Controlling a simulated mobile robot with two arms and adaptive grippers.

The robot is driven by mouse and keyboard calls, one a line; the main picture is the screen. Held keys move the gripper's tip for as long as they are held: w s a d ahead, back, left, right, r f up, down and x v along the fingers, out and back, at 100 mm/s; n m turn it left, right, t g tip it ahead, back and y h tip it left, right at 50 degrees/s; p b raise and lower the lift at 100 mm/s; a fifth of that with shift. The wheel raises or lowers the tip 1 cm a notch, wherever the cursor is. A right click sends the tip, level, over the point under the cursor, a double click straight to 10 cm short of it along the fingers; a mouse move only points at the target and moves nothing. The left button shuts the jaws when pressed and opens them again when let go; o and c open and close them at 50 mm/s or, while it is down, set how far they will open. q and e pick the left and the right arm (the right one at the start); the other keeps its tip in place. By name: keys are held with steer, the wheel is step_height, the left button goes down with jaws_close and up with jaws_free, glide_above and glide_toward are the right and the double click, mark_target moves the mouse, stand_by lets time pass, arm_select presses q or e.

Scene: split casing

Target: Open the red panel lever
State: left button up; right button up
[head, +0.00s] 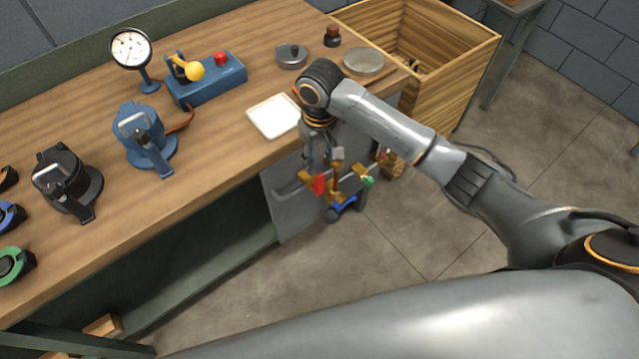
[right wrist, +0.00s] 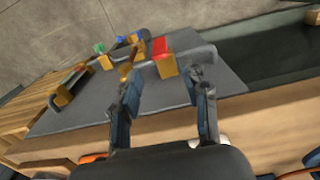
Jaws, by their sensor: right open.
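The red lever (head: 319,184) sits in a brass-coloured bracket on a grey panel (head: 287,207) at the table's front side. It also shows in the right wrist view (right wrist: 160,47), just beyond the fingertips and roughly between their lines. A blue lever (head: 343,206) and a green-tipped lever (head: 368,181) are on the same panel, close beside it. My right gripper (head: 323,160) is open and empty, just above the red lever, pointing down at the panel. In the right wrist view (right wrist: 165,75) its two fingers are spread. Contact with the lever cannot be told. My left gripper is not in view.
On the wooden table (head: 215,165) are a white tray (head: 273,116), a blue box (head: 208,84) with a yellow-knobbed lever and red button, a gauge (head: 131,48) and several clamp-like devices. A wooden crate (head: 450,75) stands beyond the right end. The floor (head: 430,230) right of the panel is clear.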

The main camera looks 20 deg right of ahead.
mark_target(320, 194)
step_height(320, 194, down, 12)
steer(key=shift+r, duration=0.1)
stand_by(0.4)
jaws_close()
